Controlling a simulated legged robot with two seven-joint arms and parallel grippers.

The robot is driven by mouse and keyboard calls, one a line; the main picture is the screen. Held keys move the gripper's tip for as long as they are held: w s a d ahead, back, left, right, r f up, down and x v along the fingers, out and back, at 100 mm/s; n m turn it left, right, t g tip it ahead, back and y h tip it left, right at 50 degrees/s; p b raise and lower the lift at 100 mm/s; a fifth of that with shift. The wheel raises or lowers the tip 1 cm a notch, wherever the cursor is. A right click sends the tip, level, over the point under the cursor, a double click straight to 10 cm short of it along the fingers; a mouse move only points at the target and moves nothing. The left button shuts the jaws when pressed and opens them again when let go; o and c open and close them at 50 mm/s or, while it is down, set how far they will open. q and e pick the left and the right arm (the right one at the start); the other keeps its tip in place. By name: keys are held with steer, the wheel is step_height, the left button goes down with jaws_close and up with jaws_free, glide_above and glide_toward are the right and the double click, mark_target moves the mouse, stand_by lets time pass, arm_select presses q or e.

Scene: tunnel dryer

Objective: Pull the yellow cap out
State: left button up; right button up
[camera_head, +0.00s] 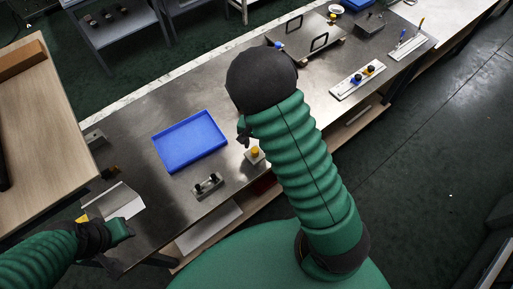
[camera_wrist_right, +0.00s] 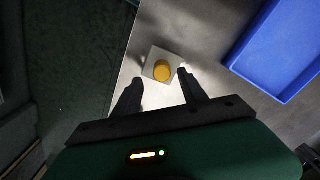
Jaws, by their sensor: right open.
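The yellow cap (camera_head: 255,151) sits upright on a small pale block (camera_head: 249,159) near the front edge of the metal table. In the right wrist view the cap (camera_wrist_right: 162,71) shows round on its square block (camera_wrist_right: 150,57). My right gripper (camera_head: 243,136) is just beside the cap in the head view, partly hidden by my arm. In the wrist view its two fingers (camera_wrist_right: 158,80) are apart, one toward each side of the cap, with nothing between them held. My left gripper (camera_head: 118,238) is at the lower left; its fingers are unclear.
A blue tray (camera_head: 190,141) lies left of the cap. A grey block with two black knobs (camera_head: 207,186) stands near the front edge. A white folded sheet (camera_head: 122,202) lies by my left gripper. A pale fixture with coloured knobs (camera_head: 358,80) is farther right.

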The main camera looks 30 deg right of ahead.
mark_target(255, 149)
steer(key=shift+s+a+f, duration=0.1)
steer(key=shift+a+f, duration=0.2)
steer(key=shift+f, duration=0.3)
steer(key=shift+s+a+f, duration=0.1)
steer(key=shift+a+f, duration=0.2)
steer(key=shift+f, duration=0.25)
steer(key=shift+w+a+f, duration=0.2)
steer(key=shift+w+f, duration=0.1)
steer(key=shift+f, duration=0.15)
steer(key=shift+w, duration=0.1)
steer(key=shift+d, duration=0.25)
steer(key=shift+s+d, duration=0.2)
steer(key=shift+d, duration=0.15)
steer(key=c, duration=0.4)
steer(key=shift+d+f, duration=0.1)
steer(key=c, duration=0.3)
steer(key=shift+c, duration=1.1)
steer(key=shift+a, duration=0.4)
jaws_close()
steer(key=shift+o, duration=0.5)
jaws_free()
steer(key=shift+c, duration=1.1)
arm_select(q)
steer(key=shift+s+a+f, duration=0.1)
steer(key=shift+a+f, duration=0.05)
steer(key=shift+a, duration=0.45)
arm_select(e)
jaws_close()
steer(key=shift+d, duration=0.1)
